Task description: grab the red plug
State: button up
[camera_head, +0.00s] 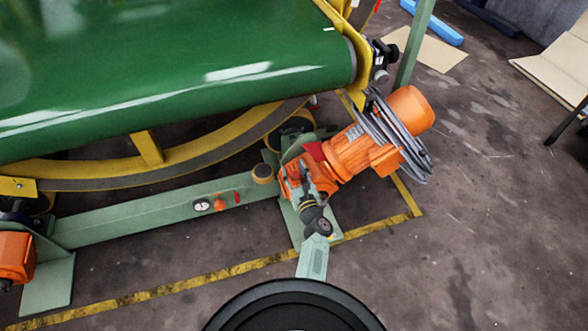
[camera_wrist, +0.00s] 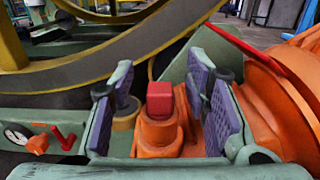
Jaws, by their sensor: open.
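In the wrist view, the red plug (camera_wrist: 160,99) is a small block-shaped piece standing upright on an orange stepped housing (camera_wrist: 158,135). My gripper (camera_wrist: 161,86) is open, with one purple-padded finger to the left of the plug and one to the right. Gaps show on both sides, so neither pad appears to touch it. In the head view, my gripper (camera_head: 302,178) is at the orange motor unit's lower left end. I cannot clearly make out the plug there, as my arm and gripper cover much of that spot.
The orange motor (camera_head: 352,150) with looped grey cables (camera_head: 395,135) is close on the right. A green conveyor belt (camera_head: 180,60) and yellow curved frame (camera_head: 150,165) lie behind and left. A red lever (camera_wrist: 63,137) sits on the green beam. Floor at right is mostly clear.

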jog(key=shift+s+r, duration=0.1)
jog(key=c, duration=0.9)
jog(key=shift+c, duration=0.2)
